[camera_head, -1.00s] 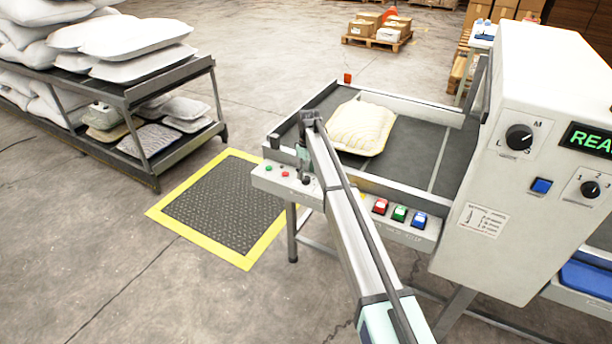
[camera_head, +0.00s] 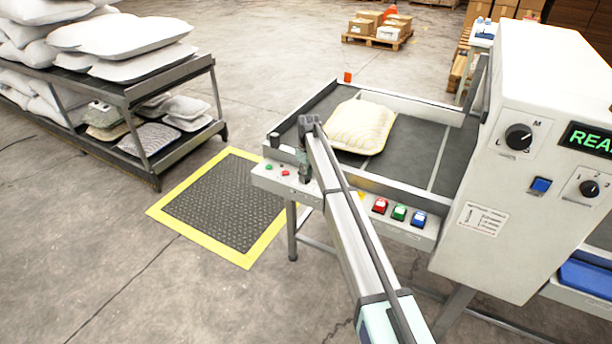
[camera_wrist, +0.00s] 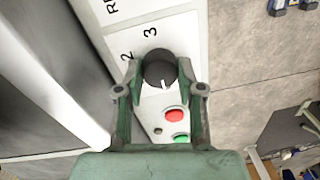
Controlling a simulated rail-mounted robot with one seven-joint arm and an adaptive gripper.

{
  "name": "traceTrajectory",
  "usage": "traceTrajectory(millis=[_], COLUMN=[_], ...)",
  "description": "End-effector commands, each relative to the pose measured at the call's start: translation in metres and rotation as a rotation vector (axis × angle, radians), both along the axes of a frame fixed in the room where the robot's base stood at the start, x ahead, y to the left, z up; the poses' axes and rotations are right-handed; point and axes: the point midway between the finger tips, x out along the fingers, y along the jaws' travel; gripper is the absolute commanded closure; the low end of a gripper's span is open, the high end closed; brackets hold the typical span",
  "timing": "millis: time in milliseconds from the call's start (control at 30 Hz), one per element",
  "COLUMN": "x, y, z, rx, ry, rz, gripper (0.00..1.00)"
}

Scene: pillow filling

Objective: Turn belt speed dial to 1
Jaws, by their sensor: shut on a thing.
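The belt speed dial (camera_wrist: 160,69) is a black round knob with a white pointer mark, seen in the wrist view on a white panel. The numbers 2 and 3 are printed beside it; no 1 is visible. The pointer mark faces the bottom of the picture, toward the red button and away from the 3. My gripper (camera_wrist: 161,74) has one green finger on each side of the dial and is shut on it. In the head view my gripper (camera_head: 304,170) is at the front panel of the conveyor and hides the dial.
A red button (camera_wrist: 174,115) and a green button (camera_wrist: 181,139) sit close to the dial. A cream pillow (camera_head: 362,128) lies on the dark belt behind my gripper. Red, green and blue buttons (camera_head: 399,213) stand to the right on the panel. A machine housing (camera_head: 490,150) rises at right.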

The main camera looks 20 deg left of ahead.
Motion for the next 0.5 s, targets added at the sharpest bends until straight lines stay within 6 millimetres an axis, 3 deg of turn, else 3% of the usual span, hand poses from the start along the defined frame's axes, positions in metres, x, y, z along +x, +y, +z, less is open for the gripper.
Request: traceTrajectory(millis=[267, 500], x=[-0.0004, -0.0006], y=[-0.0005, -0.001], z=[-0.0007, -0.0006], rx=[0.0, 0.0], ry=[0.001, 0.001], rz=[-0.081, -0.254], gripper=[0.97, 0.97])
